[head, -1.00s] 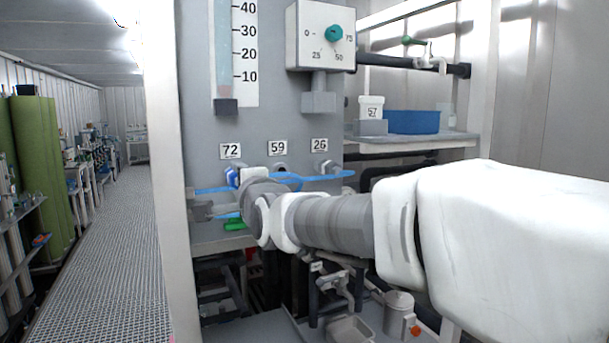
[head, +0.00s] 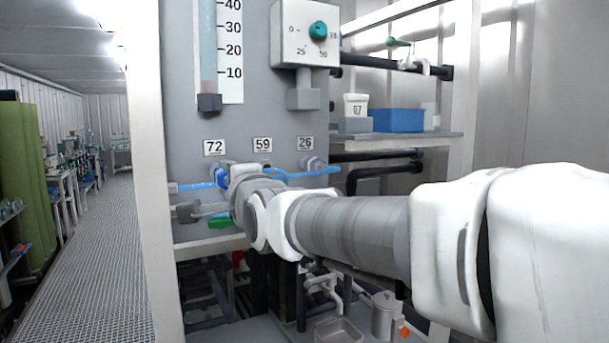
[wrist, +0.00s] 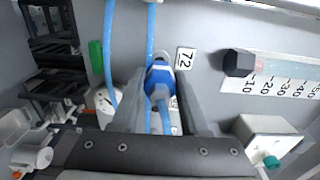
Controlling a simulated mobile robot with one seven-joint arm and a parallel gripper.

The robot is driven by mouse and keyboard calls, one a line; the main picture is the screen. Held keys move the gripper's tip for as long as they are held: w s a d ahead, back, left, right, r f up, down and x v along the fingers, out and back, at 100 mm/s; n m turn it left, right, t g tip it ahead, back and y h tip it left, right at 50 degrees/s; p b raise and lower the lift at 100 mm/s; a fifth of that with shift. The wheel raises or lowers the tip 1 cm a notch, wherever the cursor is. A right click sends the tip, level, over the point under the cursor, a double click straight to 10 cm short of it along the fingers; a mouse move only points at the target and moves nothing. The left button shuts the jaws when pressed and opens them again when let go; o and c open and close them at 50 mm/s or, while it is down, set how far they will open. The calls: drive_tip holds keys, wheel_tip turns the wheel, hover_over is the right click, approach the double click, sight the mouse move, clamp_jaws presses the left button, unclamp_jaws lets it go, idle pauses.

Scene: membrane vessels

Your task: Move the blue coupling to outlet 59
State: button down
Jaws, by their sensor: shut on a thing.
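The blue coupling (wrist: 160,77) sits between the fingers of my gripper (wrist: 160,82) in the wrist view, beside the 72 label, with blue hose above and below it. In the head view a small part of the coupling (head: 221,177) shows under the 72 label (head: 214,147). My gripper is shut on it, close to the grey panel. Whether the coupling is seated on outlet 72 or off it I cannot tell. Outlet 59 (head: 266,163), under its label (head: 262,144), is mostly hidden by my wrist in the head view.
A blue hose (head: 318,171) runs across the panel near outlet 26 (head: 309,162). A box with a teal knob (head: 318,31) and a tube gauge (head: 209,60) are above. A green object (head: 220,222) lies below. A shelf (head: 400,137) with a blue bin is at right.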

drive_tip(key=shift+b+v, duration=0.55)
drive_tip(key=shift+v, duration=0.5)
drive_tip(key=shift+w, duration=0.2)
